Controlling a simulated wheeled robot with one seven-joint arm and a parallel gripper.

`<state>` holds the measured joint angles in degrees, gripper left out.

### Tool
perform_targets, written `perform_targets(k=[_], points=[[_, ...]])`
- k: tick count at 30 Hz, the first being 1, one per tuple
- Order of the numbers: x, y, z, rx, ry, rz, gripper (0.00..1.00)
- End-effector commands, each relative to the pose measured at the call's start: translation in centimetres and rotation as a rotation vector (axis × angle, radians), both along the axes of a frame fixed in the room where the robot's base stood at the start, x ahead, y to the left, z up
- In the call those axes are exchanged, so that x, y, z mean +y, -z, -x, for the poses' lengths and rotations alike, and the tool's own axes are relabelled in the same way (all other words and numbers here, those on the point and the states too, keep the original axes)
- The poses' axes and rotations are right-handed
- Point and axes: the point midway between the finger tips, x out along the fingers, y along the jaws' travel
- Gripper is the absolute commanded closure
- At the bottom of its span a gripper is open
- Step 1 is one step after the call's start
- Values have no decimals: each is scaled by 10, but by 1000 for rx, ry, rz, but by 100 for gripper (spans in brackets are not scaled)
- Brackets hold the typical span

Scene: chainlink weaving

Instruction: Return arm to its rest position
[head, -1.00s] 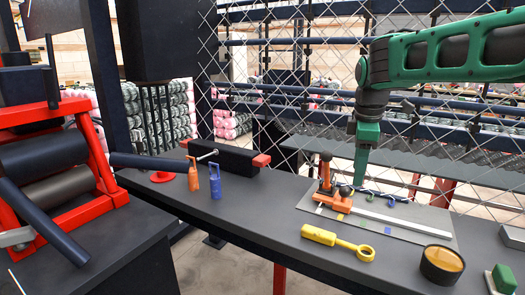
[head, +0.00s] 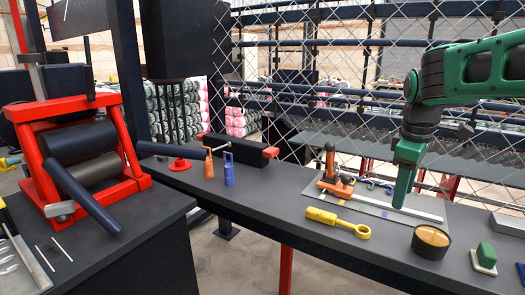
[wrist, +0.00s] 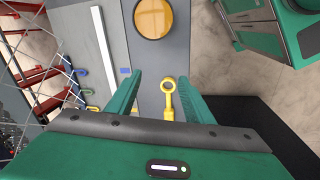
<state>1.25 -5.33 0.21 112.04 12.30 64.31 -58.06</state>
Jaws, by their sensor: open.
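My green arm comes in from the right in the head view, with my gripper (head: 402,205) pointing down over the grey board (head: 320,208) on the dark bench. In the wrist view my gripper (wrist: 158,85) has its two green fingers apart with nothing held between them. The yellow ring-ended tool (head: 338,222) lies on the bench in front of the board; in the wrist view its ring (wrist: 168,86) shows between the fingers but below them. The orange clamp-like tool (head: 336,184) stands on the board, left of my gripper.
A round container with amber contents (head: 431,241) and a green block on a white base (head: 485,258) sit on the bench at the front right. Orange (head: 208,165) and blue (head: 229,170) tools stand further left. A wire mesh (head: 330,100) rises behind the bench. A red roller machine (head: 85,150) stands at left.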

Motion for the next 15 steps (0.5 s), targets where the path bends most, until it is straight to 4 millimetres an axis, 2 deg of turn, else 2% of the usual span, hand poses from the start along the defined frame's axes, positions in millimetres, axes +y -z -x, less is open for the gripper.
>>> perform_targets(k=[5,8,10,12,15], points=[[-33,18,56,9,273,-29,53],[-52,35,102,14,494,-55,53],[-63,52,142,20,681,-80,53],[-69,69,180,28,861,-104,53],[-71,91,223,39,1077,-136,53]])
